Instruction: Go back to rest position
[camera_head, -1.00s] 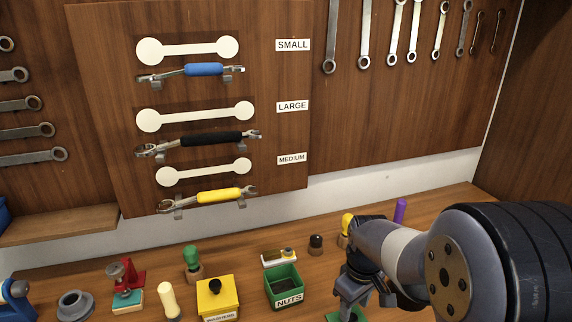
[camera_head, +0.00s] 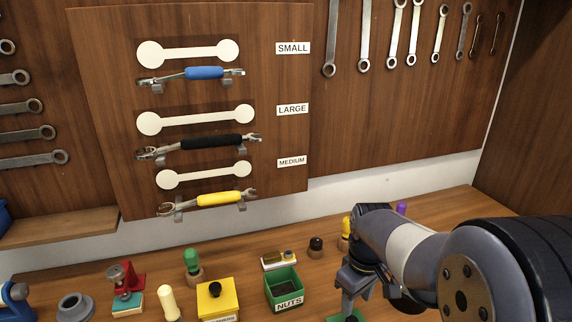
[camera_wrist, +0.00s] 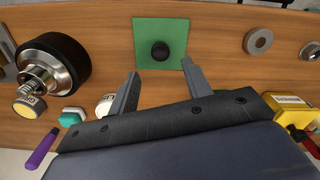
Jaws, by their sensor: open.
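My gripper (camera_head: 354,300) is at the lower right of the head view, over the bench. In the wrist view my gripper (camera_wrist: 160,95) has its two fingers spread apart with nothing between them. Beyond the fingers lies a green square (camera_wrist: 148,58) with a dark round knob (camera_wrist: 160,50) on it. The blue wrench (camera_head: 204,73), the black wrench (camera_head: 210,142) and the yellow wrench (camera_head: 219,198) rest on hooks on the wooden board, well to the left of my gripper.
A green NUTS box (camera_head: 285,298) and a yellow box (camera_head: 216,300) stand on the bench left of my gripper. A purple handle (camera_head: 401,207) stands behind my arm. Several wrenches hang on the wall above. In the wrist view a black wheel (camera_wrist: 58,60) lies at left.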

